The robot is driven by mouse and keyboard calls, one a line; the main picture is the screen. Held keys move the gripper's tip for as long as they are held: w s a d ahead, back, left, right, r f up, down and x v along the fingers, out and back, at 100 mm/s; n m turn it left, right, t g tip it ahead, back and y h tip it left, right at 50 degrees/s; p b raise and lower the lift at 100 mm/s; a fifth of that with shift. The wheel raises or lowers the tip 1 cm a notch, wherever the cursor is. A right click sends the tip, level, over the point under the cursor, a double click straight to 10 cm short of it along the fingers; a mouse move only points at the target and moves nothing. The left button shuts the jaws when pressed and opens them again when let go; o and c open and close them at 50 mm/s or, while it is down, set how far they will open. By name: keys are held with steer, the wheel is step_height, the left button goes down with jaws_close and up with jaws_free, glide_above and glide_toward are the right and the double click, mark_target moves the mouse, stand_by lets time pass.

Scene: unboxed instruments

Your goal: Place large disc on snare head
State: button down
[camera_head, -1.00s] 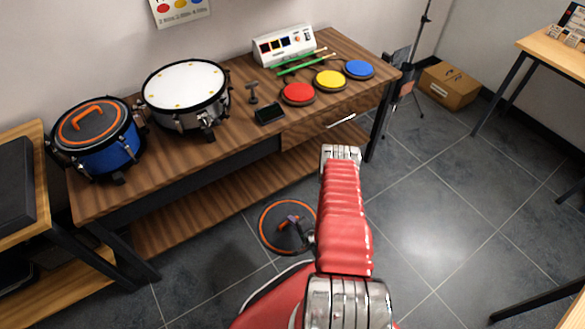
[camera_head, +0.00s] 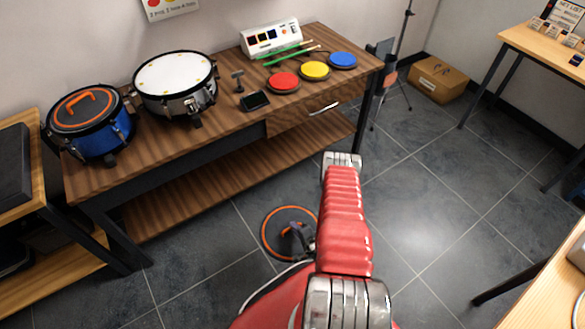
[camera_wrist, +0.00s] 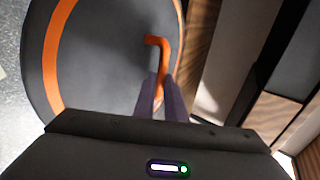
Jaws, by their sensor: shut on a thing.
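The large disc (camera_head: 268,236), dark grey with an orange ring, is held low over the floor in front of the workbench. My gripper (camera_head: 300,236) is at its right side, partly hidden by my red arm. In the wrist view the large disc (camera_wrist: 105,70) fills the left and middle, and my gripper (camera_wrist: 163,100) is shut on its orange handle (camera_wrist: 160,50). The snare drum, with a white head (camera_head: 175,74), stands on the bench, its head bare. A blue drum (camera_head: 105,135) to its left carries a smaller grey disc with an orange handle (camera_head: 84,100).
On the wooden workbench (camera_head: 200,135) stand red (camera_head: 284,81), yellow (camera_head: 314,71) and blue (camera_head: 343,60) pads, a white drum machine (camera_head: 270,38), green sticks and a small black box (camera_head: 255,101). A cardboard box (camera_head: 438,79) lies on the floor. Tables stand at right; floor between is open.

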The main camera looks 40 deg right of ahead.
steer(key=shift+s+d+r, duration=0.2)
steer(key=shift+s+r, duration=0.1)
steer(key=shift+w+d+r+m+h, duration=0.1)
steer(key=shift+d+r+m+h, duration=0.1)
steer(key=shift+r, duration=0.15)
steer(key=shift+d+r+m+h, duration=0.1)
steer(key=shift+r+m+h, duration=0.1)
steer(key=shift+r, duration=0.15)
steer(key=w+a+r, duration=0.1)
steer(key=w+r, duration=0.3)
steer(key=r, duration=0.5)
steer(key=w+a+r, duration=0.1)
steer(key=w+r, duration=0.4)
steer(key=r, duration=0.4)
steer(key=w+a+r, duration=0.1)
steer(key=w+r, duration=0.3)
steer(key=r, duration=0.5)
steer(key=w+a+r, duration=0.1)
steer(key=a+r, duration=0.6)
steer(key=r, duration=0.4)
steer(key=w+a+r+n+y, duration=0.1)
steer(key=w+a+r, duration=0.1)
steer(key=a+r, duration=0.5)
steer(key=w+a+r+n+y, duration=0.1)
steer(key=a+r, duration=0.6)
steer(key=r, duration=0.8)
steer(key=shift+w+a+r, duration=0.15)
steer(key=shift+w+r, duration=0.05)
steer(key=shift+w, duration=0.55)
